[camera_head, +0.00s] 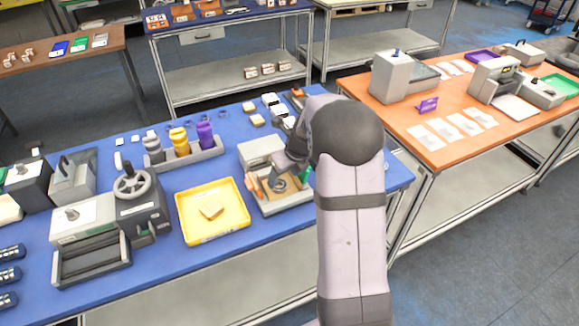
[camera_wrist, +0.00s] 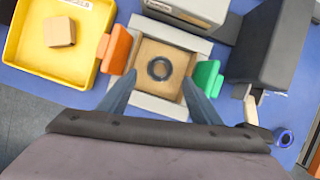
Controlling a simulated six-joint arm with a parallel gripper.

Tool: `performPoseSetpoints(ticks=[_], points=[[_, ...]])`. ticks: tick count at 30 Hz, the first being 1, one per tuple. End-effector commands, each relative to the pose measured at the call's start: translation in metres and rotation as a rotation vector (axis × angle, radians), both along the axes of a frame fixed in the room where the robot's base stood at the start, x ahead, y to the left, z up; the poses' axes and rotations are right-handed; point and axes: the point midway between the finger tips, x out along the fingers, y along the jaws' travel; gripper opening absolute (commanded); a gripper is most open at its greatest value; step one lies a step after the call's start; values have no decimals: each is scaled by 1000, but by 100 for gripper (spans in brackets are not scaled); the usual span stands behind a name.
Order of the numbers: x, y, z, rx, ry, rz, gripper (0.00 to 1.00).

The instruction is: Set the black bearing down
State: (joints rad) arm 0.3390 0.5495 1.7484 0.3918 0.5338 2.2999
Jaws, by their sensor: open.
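The black bearing (camera_wrist: 159,68) is a dark ring lying flat on the tan, square bed of a grey station (camera_wrist: 207,46). In the wrist view my gripper (camera_wrist: 160,86) is open, with one blue-grey finger on each side below the bearing and a gap to it on both sides. An orange block (camera_wrist: 117,50) and a green block (camera_wrist: 207,78) flank the bed. In the head view the station (camera_head: 262,151) is partly covered by my arm, and the bearing there is hard to make out.
A yellow tray (camera_head: 238,223) with a cardboard box (camera_head: 211,210) in it stands left of the station. A grey rack of yellow and purple bottles (camera_head: 190,158) is behind. A grey machine with a handwheel (camera_head: 141,205) stands further left. An orange table (camera_head: 398,118) is at right.

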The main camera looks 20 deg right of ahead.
Motion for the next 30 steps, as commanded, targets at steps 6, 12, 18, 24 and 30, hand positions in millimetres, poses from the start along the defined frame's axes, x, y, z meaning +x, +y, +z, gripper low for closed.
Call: performPoseSetpoints(ticks=[6,12,18,24,30], points=[[-14,-3,34,-1,-2,-1,58],[-23,-5,56,0,-1,0,58],[-27,-5,64,0,1,0,58],[-27,-5,64,-1,2,4,58],[-38,7,62,-52,12,142,58]])
